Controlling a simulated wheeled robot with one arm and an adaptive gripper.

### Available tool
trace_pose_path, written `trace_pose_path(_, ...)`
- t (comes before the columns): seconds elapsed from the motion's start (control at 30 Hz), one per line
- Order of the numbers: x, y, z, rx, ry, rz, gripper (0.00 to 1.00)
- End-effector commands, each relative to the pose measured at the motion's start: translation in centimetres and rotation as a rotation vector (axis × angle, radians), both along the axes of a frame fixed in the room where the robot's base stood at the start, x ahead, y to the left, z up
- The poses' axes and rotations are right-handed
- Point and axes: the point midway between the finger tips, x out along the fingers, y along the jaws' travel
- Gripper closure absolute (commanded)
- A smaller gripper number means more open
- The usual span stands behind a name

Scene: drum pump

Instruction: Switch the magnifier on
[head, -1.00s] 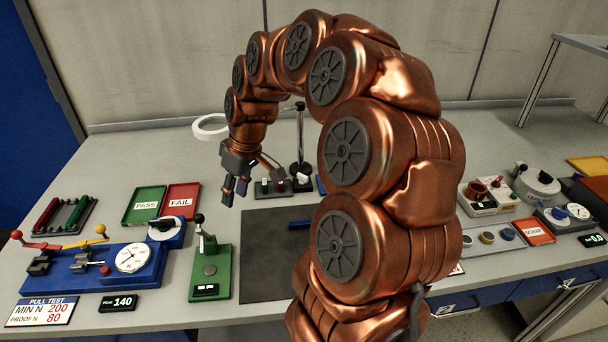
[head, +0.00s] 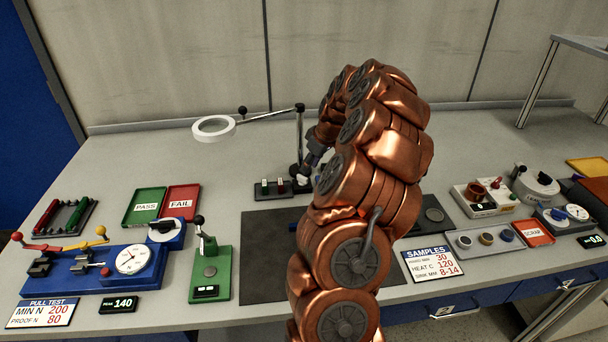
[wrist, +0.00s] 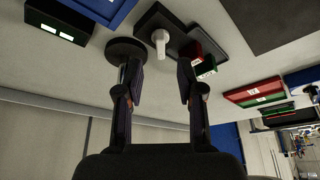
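The magnifier has a white ring head (head: 213,128) on a jointed arm with a dark upright post (head: 299,140). In the wrist view its round dark base (wrist: 126,48) lies beyond the left finger. A white knob or lever (wrist: 160,40) stands on a dark mount beside that base; it also shows in the head view (head: 303,178). My gripper (wrist: 159,85) is open and empty, with the white knob seen beyond the gap between its fingers. In the head view my gripper (head: 314,158) is near the post and partly hidden by my arm.
A dark mat (head: 265,240) lies in front. Green PASS (head: 145,205) and red FAIL (head: 181,200) trays are at the left. The bench behind the magnifier is clear.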

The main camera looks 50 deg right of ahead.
Motion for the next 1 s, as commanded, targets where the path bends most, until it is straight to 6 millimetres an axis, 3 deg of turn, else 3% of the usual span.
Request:
trace_pose_path(0.4, 2.0, 0.3, -4.8, 0.002, 0.003, 0.001, 0.62)
trace_pose_path(0.77, 2.3, 0.3, -5.5, 0.000, 0.000, 0.000, 0.62)
trace_pose_path(1.0, 2.3, 0.3, -5.5, 0.000, 0.000, 0.000, 0.85)
